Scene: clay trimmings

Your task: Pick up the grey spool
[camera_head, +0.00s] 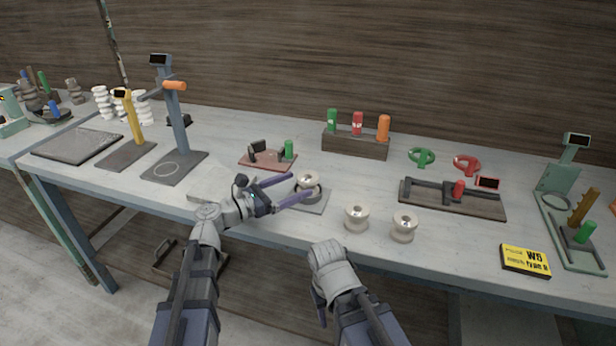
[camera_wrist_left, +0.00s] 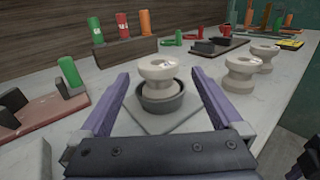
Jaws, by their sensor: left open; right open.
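A pale grey-cream spool (camera_head: 307,180) sits upright in a dark grey ring-shaped dish (camera_wrist_left: 181,99) on a flat grey plate (camera_head: 318,204). It also shows in the left wrist view (camera_wrist_left: 160,70). My left gripper (camera_head: 301,184) is open, its two purple fingers spread on either side of the spool and dish, apart from them and holding nothing. Two similar pale spools, a nearer-left one (camera_head: 356,217) and one at its right (camera_head: 403,228), stand on the bench. My right gripper (camera_head: 333,268) is low at the bench's front edge; its fingers are mostly hidden.
A pink-brown board (camera_head: 262,163) with a green cylinder lies left of the plate. A wooden rack (camera_head: 350,145) with coloured cylinders stands behind. A dark fixture board (camera_head: 452,203) and yellow box (camera_head: 525,260) lie to the right. Bare bench lies between rack and spools.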

